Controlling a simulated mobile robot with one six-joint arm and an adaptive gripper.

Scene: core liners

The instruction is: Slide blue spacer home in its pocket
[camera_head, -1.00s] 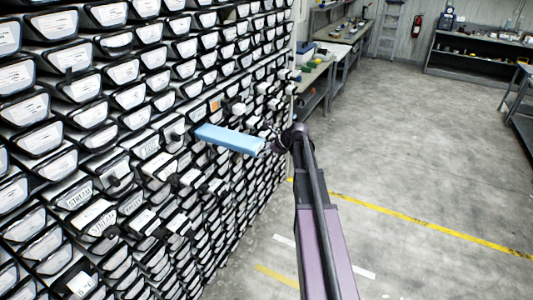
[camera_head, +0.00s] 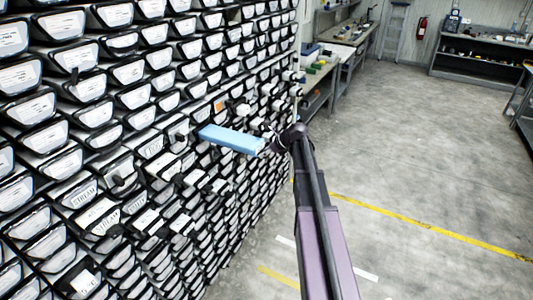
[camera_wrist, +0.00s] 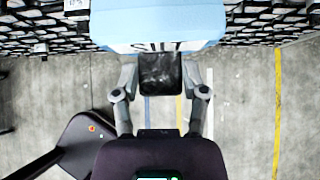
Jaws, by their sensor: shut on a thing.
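The blue spacer (camera_head: 231,139) is a long light-blue block that sticks out from the wall of pockets (camera_head: 118,100) in the head view. Its far left end meets the wall; how deep it sits in a pocket cannot be told. In the wrist view the blue spacer (camera_wrist: 158,18) fills the top middle, with dark lettering on its near end face. My gripper (camera_wrist: 161,75) is shut on a dark block-like grip at the spacer's near end. In the head view my gripper (camera_head: 268,143) is small, at the spacer's right end.
Several dark-rimmed, white-labelled pocket fronts and protruding small parts surround the spacer. A workbench (camera_head: 318,82) stands beyond the wall's far end, and shelving (camera_head: 480,55) at the back right. The concrete floor (camera_head: 420,165) to the right is open.

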